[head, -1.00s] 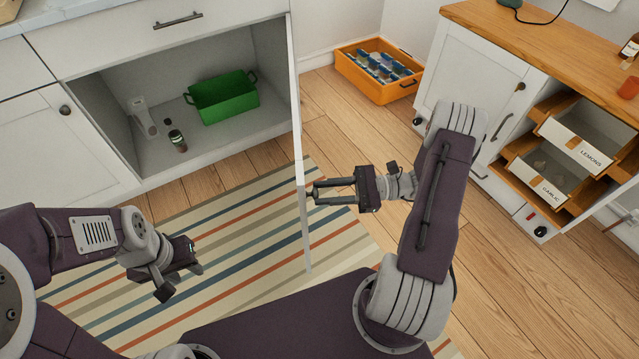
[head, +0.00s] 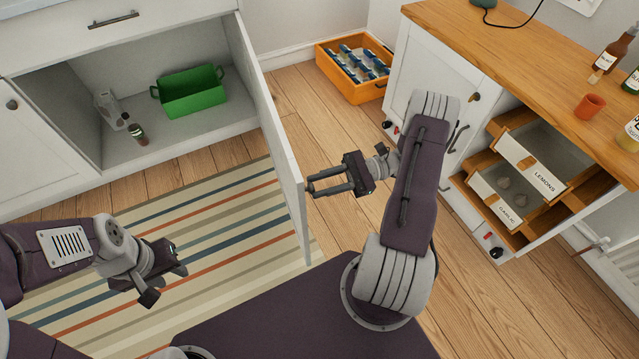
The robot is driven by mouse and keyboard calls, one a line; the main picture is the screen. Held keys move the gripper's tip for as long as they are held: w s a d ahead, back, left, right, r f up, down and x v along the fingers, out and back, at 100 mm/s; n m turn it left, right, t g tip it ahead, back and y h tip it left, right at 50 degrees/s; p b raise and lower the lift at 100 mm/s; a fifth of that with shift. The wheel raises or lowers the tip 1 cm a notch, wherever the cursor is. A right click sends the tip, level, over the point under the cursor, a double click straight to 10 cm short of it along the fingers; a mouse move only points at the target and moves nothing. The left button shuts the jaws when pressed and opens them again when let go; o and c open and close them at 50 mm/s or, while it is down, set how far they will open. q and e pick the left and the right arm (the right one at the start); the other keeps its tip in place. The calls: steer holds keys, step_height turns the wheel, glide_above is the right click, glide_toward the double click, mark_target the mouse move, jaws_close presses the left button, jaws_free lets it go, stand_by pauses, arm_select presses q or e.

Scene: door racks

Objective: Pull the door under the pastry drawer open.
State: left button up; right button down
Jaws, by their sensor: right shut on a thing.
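The white door (head: 277,150) under the top drawer (head: 112,20) stands wide open, hinged on the right side of the cabinet, its inner face partly in view. No label shows on that drawer. My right gripper (head: 312,186) is at the door's outer side near its free edge. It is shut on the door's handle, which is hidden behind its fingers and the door. My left gripper (head: 165,284) hangs low over the striped rug, empty, its fingers apart, clear of the door.
An orange crate (head: 352,68) sits on the floor behind. At right a wood-topped counter (head: 520,70) has open drawers marked LEMONS (head: 528,168) and GARLIC. Rug (head: 225,215) and floor between are clear.

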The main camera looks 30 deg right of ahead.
steer(key=shift+d+f, duration=0.1)
steer(key=shift+f, duration=0.05)
steer(key=c, duration=1.1)
jaws_free()
steer(key=shift+o, duration=0.2)
steer(key=s+d+p, duration=0.1)
steer(key=d, duration=0.8)
steer(key=shift+s, duration=0.15)
